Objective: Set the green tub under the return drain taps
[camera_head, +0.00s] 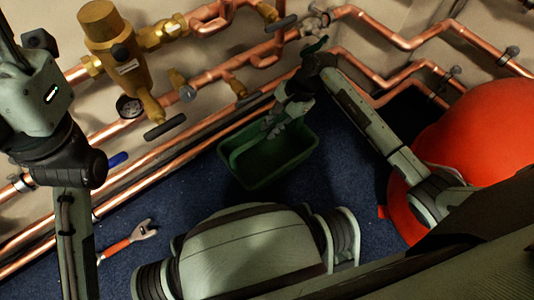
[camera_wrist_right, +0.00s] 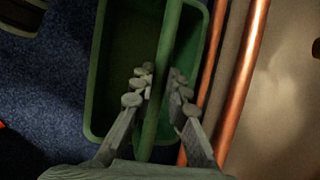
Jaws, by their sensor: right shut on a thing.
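The green tub (camera_head: 292,158) is an open rectangular bin with a bar handle, in the middle of the head view beside the copper pipes. My right gripper (camera_head: 272,124) is above it, shut on the tub's handle. The right wrist view shows the fingers (camera_wrist_right: 156,88) on both sides of the green handle (camera_wrist_right: 167,50), with the tub (camera_wrist_right: 98,75) below. I cannot tell whether the tub touches the floor. Small brass taps (camera_head: 187,92) (camera_head: 238,88) sit on the pipes left of and above the tub; which are the return drain taps is unclear. My left gripper is not visible.
Copper pipes (camera_head: 200,128) run diagonally along the wall. A large brass valve (camera_head: 125,60) with a gauge (camera_head: 129,106) is at upper left. A red vessel (camera_head: 480,140) stands at right. An orange-handled wrench (camera_head: 125,243) lies on the blue floor, which is clear between it and the tub.

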